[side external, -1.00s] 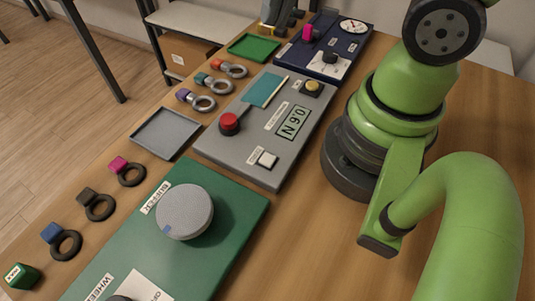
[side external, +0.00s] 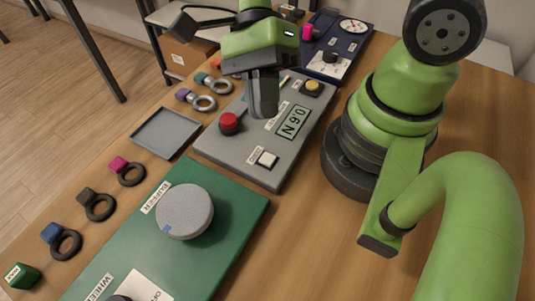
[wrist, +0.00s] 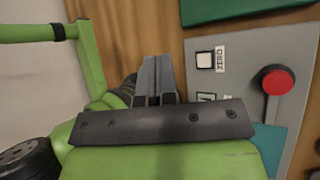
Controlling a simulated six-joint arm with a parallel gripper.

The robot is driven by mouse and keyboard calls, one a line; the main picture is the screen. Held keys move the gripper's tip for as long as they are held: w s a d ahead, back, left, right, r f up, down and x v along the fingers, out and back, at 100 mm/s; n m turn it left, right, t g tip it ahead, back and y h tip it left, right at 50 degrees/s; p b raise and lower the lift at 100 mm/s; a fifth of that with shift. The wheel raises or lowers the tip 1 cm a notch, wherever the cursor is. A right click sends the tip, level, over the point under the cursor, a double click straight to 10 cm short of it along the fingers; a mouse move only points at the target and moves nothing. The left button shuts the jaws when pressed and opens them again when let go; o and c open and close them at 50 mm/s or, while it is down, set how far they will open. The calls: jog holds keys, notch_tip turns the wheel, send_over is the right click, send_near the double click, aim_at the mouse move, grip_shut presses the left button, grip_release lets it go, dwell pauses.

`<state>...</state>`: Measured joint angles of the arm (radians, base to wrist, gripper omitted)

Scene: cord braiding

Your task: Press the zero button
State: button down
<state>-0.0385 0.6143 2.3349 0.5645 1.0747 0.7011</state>
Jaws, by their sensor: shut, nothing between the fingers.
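The zero button is a white square button (side external: 267,159) at the near end of the grey panel (side external: 232,160). In the wrist view the button (wrist: 204,60) sits beside a label reading ZERO. My gripper (side external: 265,115) is shut and empty above the middle of the grey panel, between the red knob (side external: 229,122) and the display reading N90 (side external: 293,122). It is apart from the button, farther along the panel. In the wrist view the fingertips (wrist: 156,60) are left of the button. The gripper hides part of the panel, including most of the teal area.
A green panel with a large grey dial (side external: 184,211) lies in front. A grey tray (side external: 165,132) and several rings on coloured tabs lie to the left. A yellow button (side external: 313,87) is at the panel's far end. A dark blue panel (side external: 345,45) stands behind.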

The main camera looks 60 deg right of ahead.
aim_at(264, 157)
jog(key=shift+f, duration=0.1)
jog(key=shift+f, duration=4.3)
jog(key=shift+f, duration=0.4)
jog(key=shift+f, duration=0.35)
jog(key=shift+r, duration=0.8)
jog(key=shift+r, duration=2.5)
